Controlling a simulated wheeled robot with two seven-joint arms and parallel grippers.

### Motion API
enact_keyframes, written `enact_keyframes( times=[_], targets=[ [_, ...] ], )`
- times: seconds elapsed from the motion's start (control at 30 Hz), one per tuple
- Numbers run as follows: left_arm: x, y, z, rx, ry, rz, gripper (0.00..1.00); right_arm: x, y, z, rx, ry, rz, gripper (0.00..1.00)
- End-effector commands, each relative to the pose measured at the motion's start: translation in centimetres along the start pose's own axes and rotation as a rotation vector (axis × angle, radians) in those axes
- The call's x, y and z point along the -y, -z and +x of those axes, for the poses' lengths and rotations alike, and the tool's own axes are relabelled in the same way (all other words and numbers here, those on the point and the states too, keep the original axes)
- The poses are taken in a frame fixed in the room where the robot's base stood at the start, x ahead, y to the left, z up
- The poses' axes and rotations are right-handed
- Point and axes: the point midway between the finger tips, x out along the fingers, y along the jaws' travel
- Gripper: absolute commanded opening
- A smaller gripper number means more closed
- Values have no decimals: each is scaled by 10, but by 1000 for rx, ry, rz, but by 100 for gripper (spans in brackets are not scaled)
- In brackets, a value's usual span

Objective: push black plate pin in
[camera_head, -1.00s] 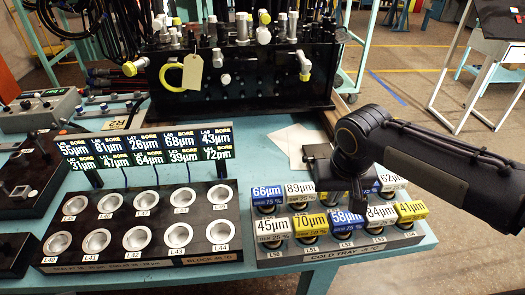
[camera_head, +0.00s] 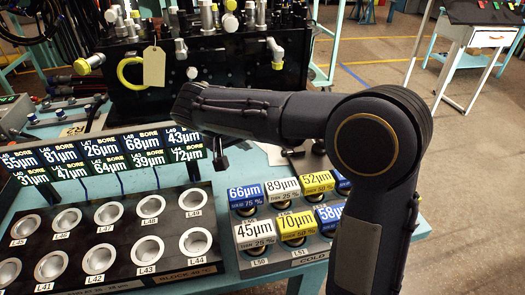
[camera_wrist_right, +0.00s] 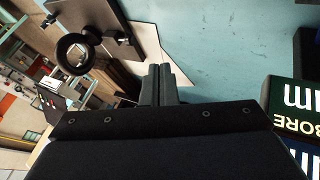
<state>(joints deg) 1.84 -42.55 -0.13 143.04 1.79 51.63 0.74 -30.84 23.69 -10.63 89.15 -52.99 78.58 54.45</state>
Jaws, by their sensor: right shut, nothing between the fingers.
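A black plate (camera_wrist_right: 118,22) shows at the top left of the right wrist view, with a black ring (camera_wrist_right: 64,62) and small dark pin-like parts (camera_wrist_right: 124,41) at its edge. I cannot tell how far any pin sticks out. In the head view my right arm hides most of the plate's spot. My right gripper (camera_head: 220,160) points down beside the right end of the bore sign and holds nothing. Its closed fingers (camera_wrist_right: 160,84) show in the wrist view, apart from the plate. My left gripper is out of view.
A block of round cups (camera_head: 160,287) stands at the front left, below the bore sign (camera_head: 100,155). The cold tray (camera_head: 262,262) with labelled plugs is at the front right. A black manifold with fittings (camera_head: 150,100) stands behind. Some blue tabletop (camera_head: 245,165) is clear.

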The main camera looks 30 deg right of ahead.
Motion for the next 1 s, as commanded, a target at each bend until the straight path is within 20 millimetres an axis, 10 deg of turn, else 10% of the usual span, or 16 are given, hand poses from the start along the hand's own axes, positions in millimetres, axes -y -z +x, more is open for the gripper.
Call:
enact_keyframes(
  times=[0.5, 1.0],
  targets=[
    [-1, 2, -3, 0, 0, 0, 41, -2, -1, 99, 7, -1, -1, 0],
    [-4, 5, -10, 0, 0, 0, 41, -37, -1, 114, 3, 1, -1, 0]
  ],
)
